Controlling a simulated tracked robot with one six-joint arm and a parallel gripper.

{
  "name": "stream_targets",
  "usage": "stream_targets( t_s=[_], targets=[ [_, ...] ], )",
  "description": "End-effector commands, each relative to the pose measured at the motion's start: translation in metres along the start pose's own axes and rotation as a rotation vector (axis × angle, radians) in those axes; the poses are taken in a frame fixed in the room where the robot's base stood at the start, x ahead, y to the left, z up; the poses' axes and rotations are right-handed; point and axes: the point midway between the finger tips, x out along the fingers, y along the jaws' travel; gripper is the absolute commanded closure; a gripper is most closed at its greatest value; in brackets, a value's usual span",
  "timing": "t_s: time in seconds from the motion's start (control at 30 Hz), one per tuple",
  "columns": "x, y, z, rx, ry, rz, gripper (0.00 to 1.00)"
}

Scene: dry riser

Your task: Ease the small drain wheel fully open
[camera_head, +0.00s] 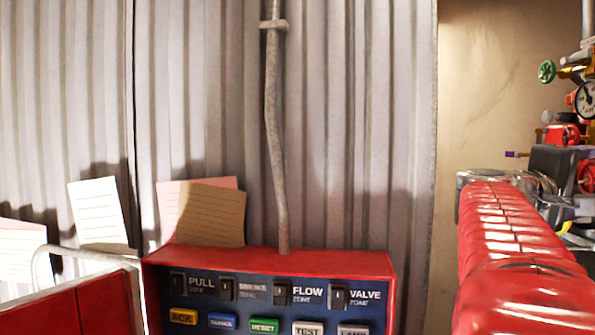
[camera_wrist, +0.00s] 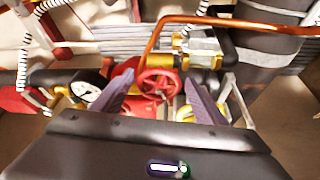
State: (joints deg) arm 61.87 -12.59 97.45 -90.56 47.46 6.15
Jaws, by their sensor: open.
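A red spoked handwheel (camera_wrist: 160,84) sits between and beyond my fingertips in the wrist view, with a smaller red part just below it. My gripper (camera_wrist: 156,88) is open, with one purple-grey finger on each side of that wheel. I cannot tell whether either finger touches it. No label shows which one is the drain wheel.
An orange-brown pipe (camera_wrist: 230,22) crosses above the wheel in the wrist view. A round white gauge (camera_wrist: 86,92) is at left, and a dark cylinder (camera_wrist: 265,60) at right. In the head view, a red-framed control panel (camera_head: 270,290) stands before a corrugated wall (camera_head: 350,120).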

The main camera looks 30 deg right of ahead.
Motion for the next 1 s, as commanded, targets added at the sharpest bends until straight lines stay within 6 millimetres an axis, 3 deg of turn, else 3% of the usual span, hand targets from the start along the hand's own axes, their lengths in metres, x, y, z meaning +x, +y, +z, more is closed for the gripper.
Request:
stream_targets(
  t_s=[0.27, 0.7, 1.0],
  targets=[
    [-0.017, 0.0, -0.001, 0.001, 0.002, 0.001, 0.34],
    [-0.068, -0.001, -0.001, 0.0, 0.002, 0.0, 0.34],
    [-0.075, -0.002, 0.0, -0.001, 0.0, -0.001, 0.34]
  ],
)
